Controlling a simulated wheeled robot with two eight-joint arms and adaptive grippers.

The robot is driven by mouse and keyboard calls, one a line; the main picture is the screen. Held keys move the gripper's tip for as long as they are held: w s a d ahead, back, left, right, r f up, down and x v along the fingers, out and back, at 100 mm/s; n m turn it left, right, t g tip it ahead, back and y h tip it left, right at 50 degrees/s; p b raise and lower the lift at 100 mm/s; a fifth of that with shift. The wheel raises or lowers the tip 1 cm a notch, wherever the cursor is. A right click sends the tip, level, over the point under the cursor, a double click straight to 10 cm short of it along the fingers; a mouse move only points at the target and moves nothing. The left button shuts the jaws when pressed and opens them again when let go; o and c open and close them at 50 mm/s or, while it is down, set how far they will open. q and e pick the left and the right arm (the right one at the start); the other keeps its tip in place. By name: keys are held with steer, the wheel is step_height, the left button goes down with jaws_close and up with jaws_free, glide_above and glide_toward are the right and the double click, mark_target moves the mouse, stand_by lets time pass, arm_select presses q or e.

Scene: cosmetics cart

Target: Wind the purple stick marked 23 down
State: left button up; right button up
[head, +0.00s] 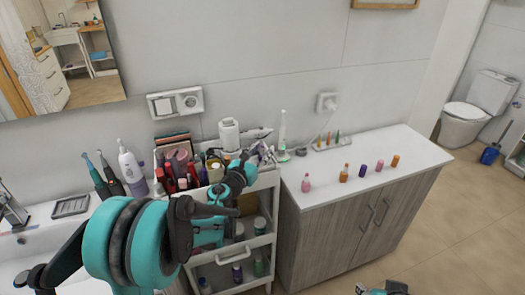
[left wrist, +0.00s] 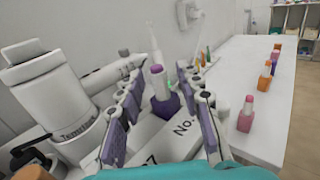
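A lipstick-like stick with a dark purple base and a raised mauve tip (left wrist: 159,82) stands upright in the left wrist view, on or behind a white surface printed with "No." and a partly hidden number. I cannot read 23 on it. My left gripper (left wrist: 163,108) has its two fingers spread on either side of the stick, with gaps visible. In the head view the left gripper (head: 258,162) is over the cart top, and the stick there is hidden or too small to tell. A part of my right arm or gripper (head: 385,289) shows at the bottom edge.
The white cart (head: 238,254) holds crowded cosmetics and a white cylinder (head: 229,133). On the grey cabinet's white top (head: 415,151) stand several sticks, including a pink one (head: 306,183) and an orange one (head: 344,173). A small rack (head: 323,146) stands behind. The top's right end is clear.

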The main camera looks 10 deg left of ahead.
arm_select(q)
steer(key=v, duration=1.1)
steer(key=shift+s, duration=0.3)
